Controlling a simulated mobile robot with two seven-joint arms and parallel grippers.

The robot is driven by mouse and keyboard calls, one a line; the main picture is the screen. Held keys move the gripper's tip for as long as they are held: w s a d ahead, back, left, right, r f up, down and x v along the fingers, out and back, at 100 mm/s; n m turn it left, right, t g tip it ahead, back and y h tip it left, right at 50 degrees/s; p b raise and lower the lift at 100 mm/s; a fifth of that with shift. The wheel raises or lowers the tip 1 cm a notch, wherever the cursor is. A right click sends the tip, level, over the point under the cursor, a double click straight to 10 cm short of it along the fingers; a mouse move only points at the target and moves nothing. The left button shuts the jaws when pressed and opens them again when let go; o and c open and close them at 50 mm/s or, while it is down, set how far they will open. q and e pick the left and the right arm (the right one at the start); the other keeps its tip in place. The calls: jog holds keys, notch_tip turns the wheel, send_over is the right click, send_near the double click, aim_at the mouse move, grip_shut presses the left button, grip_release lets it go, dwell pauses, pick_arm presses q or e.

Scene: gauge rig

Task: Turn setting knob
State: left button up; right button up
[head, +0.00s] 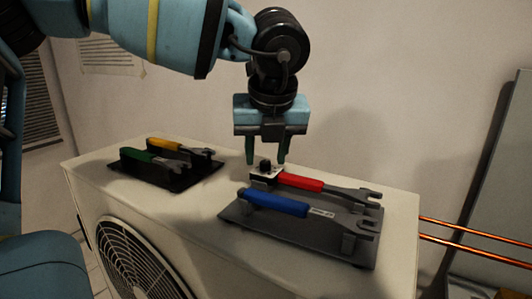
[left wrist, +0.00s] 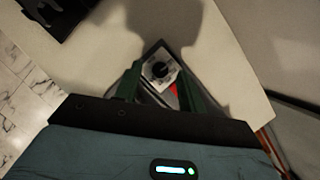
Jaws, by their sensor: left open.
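The setting knob (head: 265,165) is a small black knob on a pale square plate, at the back left of the grey tool tray. It also shows in the left wrist view as a black round knob (left wrist: 159,70) on a white dial plate. My left gripper (head: 266,161) points down over it, with its two green fingers apart, one on each side of the knob as seen in the head view. In the left wrist view the knob lies between the fingers, near their tips. I cannot tell whether a finger touches it. My right gripper is not in view.
Red-handled (head: 300,182) and blue-handled (head: 275,202) wrenches lie on the grey tray (head: 235,215) beside the knob. Yellow (head: 165,144) and green (head: 140,155) handled tools lie on a black tray at left. All stand on a white fan unit (head: 210,265). Copper pipes (head: 470,240) run at right.

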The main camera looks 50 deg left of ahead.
pick_arm(q)
jog(key=shift+w+a+f, duration=0.1)
jog(key=shift+f, duration=0.25)
jog(key=shift+c, duration=0.4)
grip_shut()
